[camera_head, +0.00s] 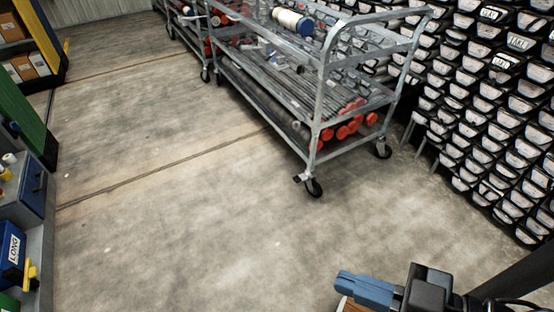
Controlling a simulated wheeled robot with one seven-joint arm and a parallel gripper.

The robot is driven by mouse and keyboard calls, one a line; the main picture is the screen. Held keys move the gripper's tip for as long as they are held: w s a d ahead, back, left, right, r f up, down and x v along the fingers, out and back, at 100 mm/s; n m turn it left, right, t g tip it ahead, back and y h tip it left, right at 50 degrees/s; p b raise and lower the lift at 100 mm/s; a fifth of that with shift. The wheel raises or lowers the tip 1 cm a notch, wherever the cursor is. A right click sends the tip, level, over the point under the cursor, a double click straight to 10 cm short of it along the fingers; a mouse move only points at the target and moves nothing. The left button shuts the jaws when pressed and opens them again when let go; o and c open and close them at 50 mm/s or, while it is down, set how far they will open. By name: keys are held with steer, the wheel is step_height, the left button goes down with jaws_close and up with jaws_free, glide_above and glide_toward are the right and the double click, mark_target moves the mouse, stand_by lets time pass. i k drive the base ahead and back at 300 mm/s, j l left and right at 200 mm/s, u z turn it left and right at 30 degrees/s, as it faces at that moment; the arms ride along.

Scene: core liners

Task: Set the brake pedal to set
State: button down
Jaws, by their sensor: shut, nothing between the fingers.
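A grey metal cart (326,95) stands right of the middle, loaded with long tubes with red ends. Its near front caster (314,187) rests on the floor. A small dark tab that looks like the brake pedal (298,179) sticks out to the left of this caster. It is too small to tell whether it is up or down. My gripper (345,283), with blue fingers, is at the bottom edge right of the middle. It is shut and empty, apart from the cart and nearer to me than the pedal.
A wall of black bins (480,90) fills the right side. Another cart (190,25) stands behind the first. Along the left edge are a bench with a blue box (10,250) and a shelf with cartons (25,68). The concrete floor (170,210) between is clear.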

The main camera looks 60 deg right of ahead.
mark_target(299, 178)
steer(key=i+l, duration=0.15)
steer(key=l, duration=0.2)
steer(key=i+l, duration=0.15)
steer(key=l, duration=0.2)
steer(key=i+l, duration=0.15)
steer(key=l, duration=0.2)
steer(key=i+l, duration=0.2)
steer(key=l, duration=0.15)
steer(key=i+l, duration=0.15)
steer(key=l, duration=0.2)
steer(key=i+l, duration=0.15)
steer(key=l, duration=0.15)
steer(key=u, duration=0.05)
